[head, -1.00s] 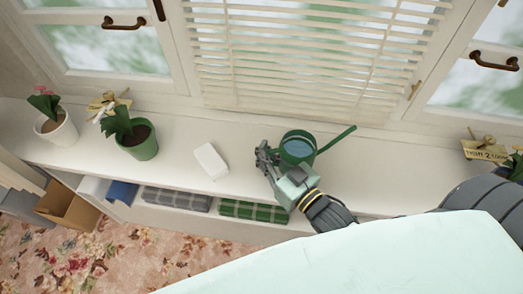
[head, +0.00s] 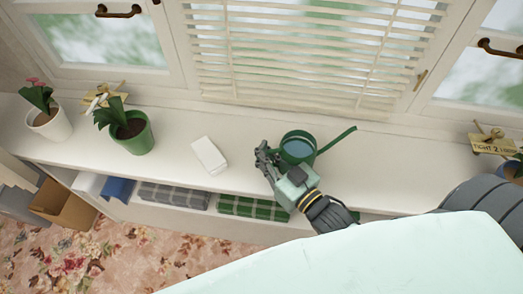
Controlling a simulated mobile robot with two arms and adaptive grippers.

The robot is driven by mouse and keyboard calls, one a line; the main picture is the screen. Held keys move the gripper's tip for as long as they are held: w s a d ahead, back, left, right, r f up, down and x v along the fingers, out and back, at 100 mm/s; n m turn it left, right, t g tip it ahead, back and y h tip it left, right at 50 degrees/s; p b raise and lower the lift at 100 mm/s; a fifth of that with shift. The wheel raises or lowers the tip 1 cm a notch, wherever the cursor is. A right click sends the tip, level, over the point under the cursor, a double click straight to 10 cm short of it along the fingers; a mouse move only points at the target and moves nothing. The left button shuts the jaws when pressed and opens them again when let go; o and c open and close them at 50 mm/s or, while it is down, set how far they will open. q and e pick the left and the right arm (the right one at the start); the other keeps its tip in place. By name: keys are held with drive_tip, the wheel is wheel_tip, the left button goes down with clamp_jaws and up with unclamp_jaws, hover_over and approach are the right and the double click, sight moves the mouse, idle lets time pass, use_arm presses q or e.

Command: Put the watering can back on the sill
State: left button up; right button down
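The green watering can (head: 298,136) is upright over the white sill (head: 370,180), below the blinds, with its spout pointing up and right. Its top is open and looks pale blue inside. My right gripper (head: 264,158) is at the can's near left side, its fingers shut on the can; the grasped part is hidden behind the hand. I cannot tell whether the can's base touches the sill. My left gripper is out of view.
A white box (head: 209,155) lies left of the gripper. A green pot (head: 133,136) and a white pot (head: 52,126) with plants stand farther left. Folded cloths (head: 250,207) lie on the shelf below.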

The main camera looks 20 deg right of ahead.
drive_tip(key=shift+s+f, duration=0.15)
drive_tip(key=shift+f, duration=0.25)
drive_tip(key=shift+s+a+f+b, duration=0.1)
drive_tip(key=shift+f+b, duration=0.2)
drive_tip(key=shift+b, duration=0.1)
drive_tip(key=shift+s+f, duration=0.15)
drive_tip(key=shift+f, duration=0.1)
drive_tip(key=c, duration=2.5)
unclamp_jaws()
drive_tip(key=shift+c, duration=0.2)
drive_tip(key=o, duration=0.7)
drive_tip(key=shift+s+f, duration=0.25)
drive_tip(key=shift+s, duration=0.1)
drive_tip(key=v, duration=0.3)
drive_tip(key=r+v, duration=0.1)
drive_tip(key=v, duration=0.3)
drive_tip(key=r+v, duration=0.1)
drive_tip(key=v, duration=0.3)
